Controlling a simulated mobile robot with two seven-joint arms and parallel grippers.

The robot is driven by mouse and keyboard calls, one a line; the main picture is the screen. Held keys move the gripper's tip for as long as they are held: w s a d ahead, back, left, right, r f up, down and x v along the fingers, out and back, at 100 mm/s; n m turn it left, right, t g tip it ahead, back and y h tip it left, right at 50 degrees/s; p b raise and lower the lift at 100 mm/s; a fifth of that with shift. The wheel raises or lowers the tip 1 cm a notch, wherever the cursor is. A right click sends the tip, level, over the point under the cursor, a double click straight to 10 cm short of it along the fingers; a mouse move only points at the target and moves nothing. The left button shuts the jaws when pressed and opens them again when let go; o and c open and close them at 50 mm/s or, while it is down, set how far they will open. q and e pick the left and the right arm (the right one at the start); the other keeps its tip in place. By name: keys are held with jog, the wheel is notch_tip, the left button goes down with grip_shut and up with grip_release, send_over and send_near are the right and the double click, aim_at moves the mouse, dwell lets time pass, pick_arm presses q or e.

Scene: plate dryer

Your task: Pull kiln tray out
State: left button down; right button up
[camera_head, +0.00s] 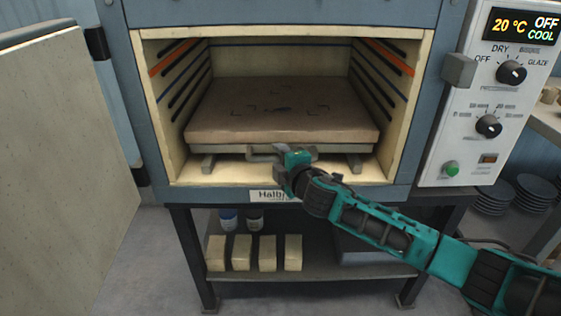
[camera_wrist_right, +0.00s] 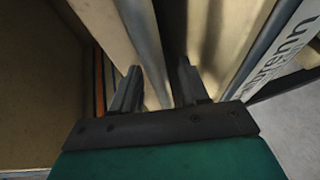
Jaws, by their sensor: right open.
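The kiln tray (camera_head: 345,149) sits inside the open kiln, under a wide brown slab (camera_head: 280,110). A grey handle (camera_head: 262,149) shows at the middle of the tray's front, partly hidden by my gripper. My right gripper (camera_head: 284,154) is at this handle, in front of the kiln mouth. In the right wrist view my two dark fingers (camera_wrist_right: 160,88) stand apart, with a pale edge running between and past them. I cannot tell whether the fingers touch the handle. My left gripper is not in view.
The kiln door (camera_head: 60,160) stands open at the left. A control panel (camera_head: 490,95) reads 20 °C, OFF, COOL. The lower shelf (camera_head: 325,268) holds pale blocks (camera_head: 267,253) and two jars. Dark stacked plates (camera_head: 535,192) stand at the right. The kiln's front lip (camera_head: 220,176) lies below the tray.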

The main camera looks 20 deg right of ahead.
jog(key=shift+c, duration=0.2)
grip_shut()
dwell(0.3)
